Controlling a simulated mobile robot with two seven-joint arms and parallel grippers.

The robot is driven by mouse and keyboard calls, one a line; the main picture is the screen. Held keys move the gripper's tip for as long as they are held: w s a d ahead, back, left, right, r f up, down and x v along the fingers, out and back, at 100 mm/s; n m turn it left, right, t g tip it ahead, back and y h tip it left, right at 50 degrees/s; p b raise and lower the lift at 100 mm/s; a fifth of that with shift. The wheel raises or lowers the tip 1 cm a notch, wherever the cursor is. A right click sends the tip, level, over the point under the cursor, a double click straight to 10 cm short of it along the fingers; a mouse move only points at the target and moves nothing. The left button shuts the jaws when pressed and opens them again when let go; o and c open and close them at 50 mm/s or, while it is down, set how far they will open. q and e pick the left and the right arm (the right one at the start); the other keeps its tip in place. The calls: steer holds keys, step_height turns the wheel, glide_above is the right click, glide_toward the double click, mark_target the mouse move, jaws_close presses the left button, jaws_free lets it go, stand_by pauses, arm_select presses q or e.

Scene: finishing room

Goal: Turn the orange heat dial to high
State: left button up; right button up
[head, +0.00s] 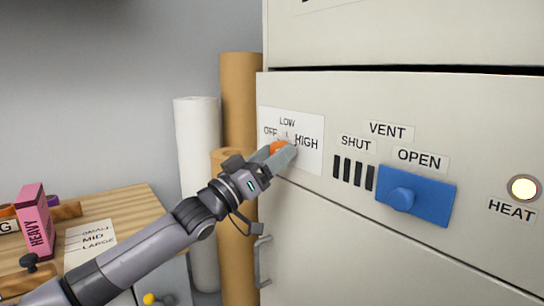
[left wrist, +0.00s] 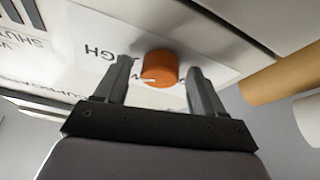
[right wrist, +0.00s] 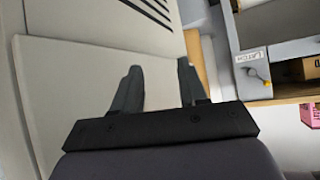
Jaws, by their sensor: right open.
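The orange heat dial (head: 279,147) sits on a white label plate (head: 312,158) marked OFF, LOW and HIGH on the cream cabinet front. My left gripper (head: 281,154) is at the dial and hides much of it in the head view. In the left wrist view the orange dial (left wrist: 160,68) is between the open fingers of my left gripper (left wrist: 158,85), with a gap on each side. My right gripper (right wrist: 158,85) is open and empty, facing the pale cabinet panel.
Right of the dial are vent slots (head: 354,172) and a blue slider (head: 415,195) under OPEN. A pale yellow HEAT lamp (head: 523,188) looks lit. Paper rolls (head: 240,100) stand left of the cabinet. A wooden table (head: 130,205) holds a pink HEAVY box (head: 35,220).

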arm_select(q)
steer(key=v, duration=0.7)
stand_by(0.5)
steer(key=s+a+f+n+y, duration=0.15)
steer(key=s+f+y, duration=0.3)
steer(key=f, duration=0.85)
steer(key=s+a+f+n+y, duration=0.1)
steer(key=s+f+n+y, duration=0.35)
steer(key=f, duration=0.85)
steer(key=s+a+f+m+g+y, duration=0.15)
steer(key=s+a+f, duration=0.35)
steer(key=s+f, duration=0.6)
steer(key=s+a+f+g+y, duration=0.4)
steer(key=s+a+f, duration=0.35)
steer(key=s, duration=0.45)
step_height(320, 180, up, 11)
steer(key=p, duration=1.3)
steer(key=shift+w+a+t, duration=0.2)
steer(key=shift+a+t, duration=0.1)
steer(key=shift+t, duration=0.15)
